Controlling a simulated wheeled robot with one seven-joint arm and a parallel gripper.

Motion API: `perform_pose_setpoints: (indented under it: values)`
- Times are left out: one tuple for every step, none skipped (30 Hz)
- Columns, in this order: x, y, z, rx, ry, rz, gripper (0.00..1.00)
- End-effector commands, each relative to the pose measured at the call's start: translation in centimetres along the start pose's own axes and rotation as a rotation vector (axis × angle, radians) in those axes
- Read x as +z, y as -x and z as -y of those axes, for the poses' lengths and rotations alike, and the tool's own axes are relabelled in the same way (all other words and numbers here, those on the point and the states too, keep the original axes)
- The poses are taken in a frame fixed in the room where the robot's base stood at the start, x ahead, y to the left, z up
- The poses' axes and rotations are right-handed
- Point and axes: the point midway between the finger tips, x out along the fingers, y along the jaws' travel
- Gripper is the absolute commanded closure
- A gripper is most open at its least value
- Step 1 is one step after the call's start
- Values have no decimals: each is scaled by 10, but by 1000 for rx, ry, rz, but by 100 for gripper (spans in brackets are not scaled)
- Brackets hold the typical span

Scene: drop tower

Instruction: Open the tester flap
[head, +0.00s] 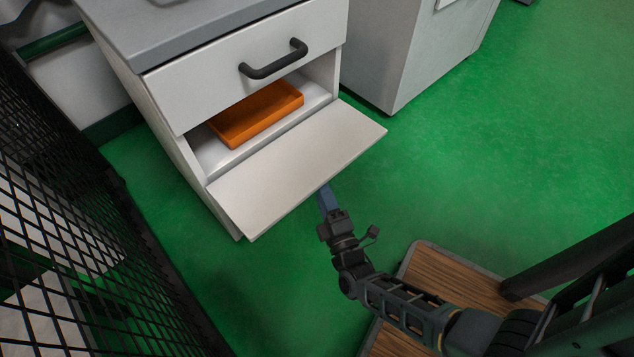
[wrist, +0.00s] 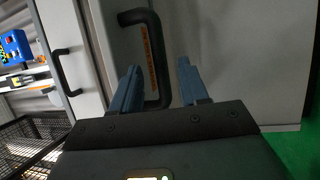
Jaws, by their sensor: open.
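The white tester flap (head: 295,170) is swung out and down on the front of the cabinet, below the drawer. The opening above it exposes an orange tray (head: 258,112). My gripper (head: 324,190) is at the flap's outer edge, partly hidden behind that edge in the head view. In the wrist view my gripper (wrist: 160,66) is open, with its two blue fingers apart. A black bar handle (wrist: 151,48) shows between the fingers. I cannot tell whether they touch it. The flap's handle is hidden in the head view.
The drawer (head: 240,68) above the opening is shut and has a black handle (head: 273,60). A black mesh fence (head: 80,210) stands close on the left. A second grey cabinet (head: 400,50) is at the back right. Green floor (head: 470,150) is free to the right.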

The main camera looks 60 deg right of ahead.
Motion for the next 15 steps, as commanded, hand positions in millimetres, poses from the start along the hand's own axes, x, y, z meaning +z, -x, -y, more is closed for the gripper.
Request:
perform_pose_setpoints:
  values:
    - [0,-8,2,1,-1,0,56]
    - [0,-13,2,2,-1,0,56]
    - [-1,-19,1,2,-1,-1,56]
    - [-1,-23,1,1,-1,-1,56]
    - [0,-27,2,1,-1,0,56]
    - [0,-32,1,1,-1,0,56]
    - [0,-35,1,1,-1,0,56]
    - [0,-38,1,1,-1,0,56]
    - [0,-41,1,0,-1,0,56]
    - [0,-43,1,1,-1,0,56]
    - [0,-44,1,1,-1,0,56]
    - [0,-45,0,0,-1,0,56]
    - [0,-46,0,0,-1,0,56]
    - [0,-46,0,0,-1,0,56]
    - [0,-47,0,0,-1,0,56]
